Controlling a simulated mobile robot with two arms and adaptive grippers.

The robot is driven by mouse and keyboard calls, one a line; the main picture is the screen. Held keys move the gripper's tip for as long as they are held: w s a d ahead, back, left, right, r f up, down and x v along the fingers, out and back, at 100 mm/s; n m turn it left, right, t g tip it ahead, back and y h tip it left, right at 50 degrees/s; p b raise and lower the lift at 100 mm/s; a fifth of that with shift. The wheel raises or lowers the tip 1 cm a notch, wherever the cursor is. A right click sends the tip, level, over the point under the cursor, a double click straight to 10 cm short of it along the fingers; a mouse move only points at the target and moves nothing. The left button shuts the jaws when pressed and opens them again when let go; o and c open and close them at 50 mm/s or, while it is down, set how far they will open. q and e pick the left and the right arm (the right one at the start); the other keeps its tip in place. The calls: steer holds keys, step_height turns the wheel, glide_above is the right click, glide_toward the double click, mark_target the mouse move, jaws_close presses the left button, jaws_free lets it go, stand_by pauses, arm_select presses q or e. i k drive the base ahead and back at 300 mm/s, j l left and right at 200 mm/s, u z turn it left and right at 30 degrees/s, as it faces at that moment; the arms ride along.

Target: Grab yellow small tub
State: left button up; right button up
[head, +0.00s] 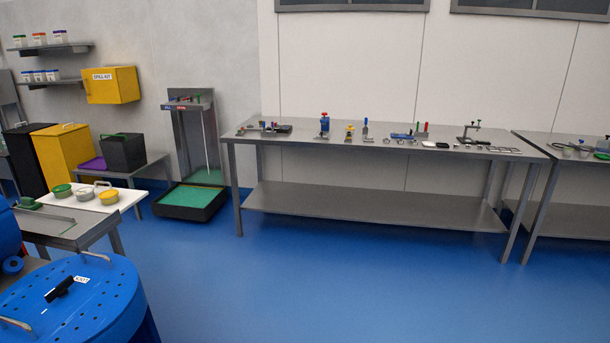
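A small yellow tub (108,197) with a raised handle stands on a white board (126,202) on the low table at the left. A pale tub (84,194) and a green-topped tub (61,191) stand to its left on the same board. Neither of my grippers is in view, and nothing is seen touching the tubs.
A large blue drum lid (85,300) with holes and handles fills the lower left foreground. A long steel bench (390,150) with several small tools stands along the wall. The blue floor (330,270) in the middle is clear.

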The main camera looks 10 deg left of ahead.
mark_target(109, 197)
steer(key=i, duration=2.05)
steer(key=i+j+u, duration=0.2)
steer(key=i+u, duration=0.55)
steer(key=i, duration=0.25)
steer(key=i+l+u, duration=0.15)
steer(key=i+u, duration=0.25)
steer(key=i+l+u, duration=0.35)
steer(key=i, duration=0.25)
steer(key=i+j+u, duration=0.25)
steer(key=i, duration=0.3)
steer(key=i+l+u, duration=0.1)
steer(key=i+u, duration=0.15)
steer(key=i, duration=0.35)
steer(key=i+u, duration=0.25)
steer(key=i, duration=0.35)
steer(key=i+l+u, duration=0.25)
steer(key=i, duration=0.3)
steer(key=i+u, duration=0.2)
steer(key=i, duration=0.5)
steer(key=i+u, duration=0.25)
steer(key=i, duration=0.4)
steer(key=i+l+u, duration=0.2)
steer(key=i, duration=0.5)
steer(key=i+j+u, duration=0.1)
steer(key=i+u, duration=0.7)
steer(key=i+l+u, duration=0.1)
steer(key=i+u, duration=0.3)
steer(key=i+l+u, duration=0.2)
steer(key=u, duration=2.45)
